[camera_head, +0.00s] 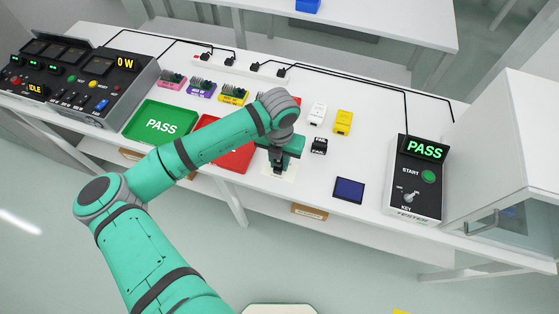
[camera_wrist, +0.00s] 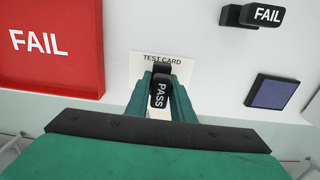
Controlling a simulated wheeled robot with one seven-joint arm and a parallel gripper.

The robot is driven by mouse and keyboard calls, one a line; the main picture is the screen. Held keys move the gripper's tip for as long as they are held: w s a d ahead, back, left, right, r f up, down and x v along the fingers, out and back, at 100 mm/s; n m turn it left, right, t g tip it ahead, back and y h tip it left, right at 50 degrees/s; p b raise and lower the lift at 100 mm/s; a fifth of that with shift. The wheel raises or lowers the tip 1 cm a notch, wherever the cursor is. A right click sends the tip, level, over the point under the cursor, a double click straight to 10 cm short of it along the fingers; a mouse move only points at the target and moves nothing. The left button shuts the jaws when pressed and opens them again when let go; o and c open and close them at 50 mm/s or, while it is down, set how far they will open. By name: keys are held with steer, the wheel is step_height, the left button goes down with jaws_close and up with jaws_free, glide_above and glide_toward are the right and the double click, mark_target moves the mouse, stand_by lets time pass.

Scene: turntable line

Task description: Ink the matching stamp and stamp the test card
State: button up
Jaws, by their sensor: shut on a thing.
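My gripper (camera_wrist: 160,100) is shut on the black PASS stamp (camera_wrist: 160,90), whose label faces the wrist camera. The stamp is over the white test card (camera_wrist: 146,62); I cannot tell if it touches the card. My gripper also shows in the head view (camera_head: 277,166), where the test card (camera_head: 290,171) lies partly hidden under it. The black FAIL stamp (camera_head: 319,146) stands on the table to the right, also in the wrist view (camera_wrist: 250,16). The dark blue ink pad (camera_head: 349,189) lies further right; it also shows in the wrist view (camera_wrist: 272,93). The tester (camera_head: 415,180) displays a green PASS.
A green PASS tray (camera_head: 137,134) and a red FAIL tray (camera_wrist: 55,45) lie to the left. White (camera_head: 317,113) and yellow (camera_head: 343,122) blocks stand behind the FAIL stamp. Several coloured boards line the back. A white cabinet (camera_head: 510,140) stands at the far right.

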steer(key=shift+f, duration=0.5)
stand_by(1.2)
steer(key=shift+r, duration=3.5)
